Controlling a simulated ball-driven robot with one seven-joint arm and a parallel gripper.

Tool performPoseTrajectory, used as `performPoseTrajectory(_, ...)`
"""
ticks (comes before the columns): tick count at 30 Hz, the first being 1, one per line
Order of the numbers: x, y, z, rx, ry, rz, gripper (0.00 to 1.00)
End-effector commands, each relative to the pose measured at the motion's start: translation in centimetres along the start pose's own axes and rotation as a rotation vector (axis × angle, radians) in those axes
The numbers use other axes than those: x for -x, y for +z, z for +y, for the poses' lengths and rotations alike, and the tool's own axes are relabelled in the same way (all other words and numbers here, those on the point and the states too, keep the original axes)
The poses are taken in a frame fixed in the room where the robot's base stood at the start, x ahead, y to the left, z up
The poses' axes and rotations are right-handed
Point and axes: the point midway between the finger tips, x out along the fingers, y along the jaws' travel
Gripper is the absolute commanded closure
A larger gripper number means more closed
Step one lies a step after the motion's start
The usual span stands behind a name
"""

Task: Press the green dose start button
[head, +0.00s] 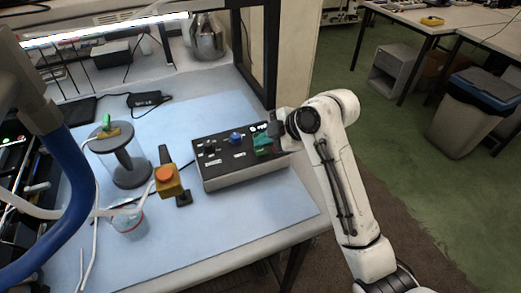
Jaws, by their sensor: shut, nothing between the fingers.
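A grey control box (244,174) stands on the blue mat near the table's right edge. On its sloped top, towards the right, is a green button (262,142); a blue knob (236,138) and several small switches sit to its left. My gripper (273,127) is at the right end of the box, close beside the green button. It is shut and empty. The fingertips are small and dark here, and I cannot tell whether they touch the button or the box.
A yellow post with an orange-red button (166,175) stands left of the box. Further left is a clear cylinder (126,160) with a dark base and a green-topped fitting. A small cup (128,220) stands in front. Tubes cross the left side.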

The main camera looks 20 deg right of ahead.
Motion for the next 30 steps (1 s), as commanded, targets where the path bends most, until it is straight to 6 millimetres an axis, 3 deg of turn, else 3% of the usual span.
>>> performPoseTrajectory(30, -0.73, 0.53, -0.54, -0.001, 0.000, 0.000, 1.00)
